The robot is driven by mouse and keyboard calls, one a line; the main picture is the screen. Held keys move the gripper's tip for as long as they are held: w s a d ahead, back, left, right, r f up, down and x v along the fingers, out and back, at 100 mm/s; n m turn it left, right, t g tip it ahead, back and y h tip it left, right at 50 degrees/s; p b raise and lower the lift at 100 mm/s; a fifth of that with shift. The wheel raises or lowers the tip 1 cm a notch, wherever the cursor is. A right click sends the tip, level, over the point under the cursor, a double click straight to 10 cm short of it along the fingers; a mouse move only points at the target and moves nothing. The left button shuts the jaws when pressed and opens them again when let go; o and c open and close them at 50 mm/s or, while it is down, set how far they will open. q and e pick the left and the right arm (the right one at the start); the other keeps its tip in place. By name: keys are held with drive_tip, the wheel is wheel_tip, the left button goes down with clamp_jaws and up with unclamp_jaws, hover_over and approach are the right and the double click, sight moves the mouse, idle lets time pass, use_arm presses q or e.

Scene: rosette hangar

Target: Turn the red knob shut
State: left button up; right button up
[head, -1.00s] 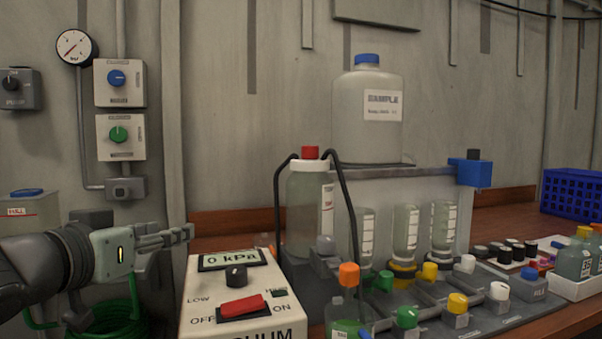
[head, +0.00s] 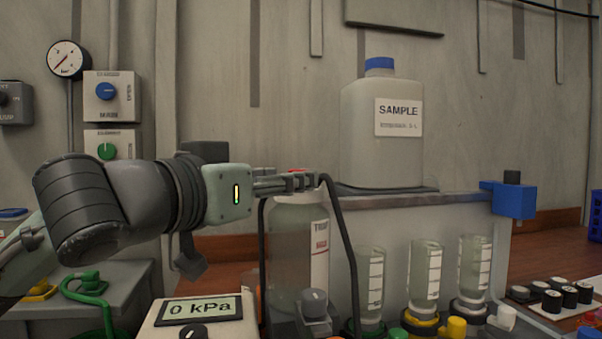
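No red knob shows clearly. My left gripper (head: 288,183) reaches in from the left, with its fingers pointing right across the top of the clear trap bottle (head: 298,250). The wall boxes carry a blue knob (head: 106,91) and a green knob (head: 107,151). The vacuum box (head: 150,326) reads 0 kPa and shows a black knob (head: 192,332); its red switch is out of frame. My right gripper is not in view.
A black hose (head: 338,215) arches beside the fingers. A large sample jug (head: 382,135) stands on the shelf (head: 450,201) behind. Several graduated vials stand below, including one on the right (head: 473,268). A blue block (head: 514,201) is at the shelf's right end.

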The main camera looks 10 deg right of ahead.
use_arm(q)
drive_tip(key=x, duration=0.3)
drive_tip(key=shift+w+d, duration=0.4)
drive_tip(key=shift+w, duration=0.1)
clamp_jaws()
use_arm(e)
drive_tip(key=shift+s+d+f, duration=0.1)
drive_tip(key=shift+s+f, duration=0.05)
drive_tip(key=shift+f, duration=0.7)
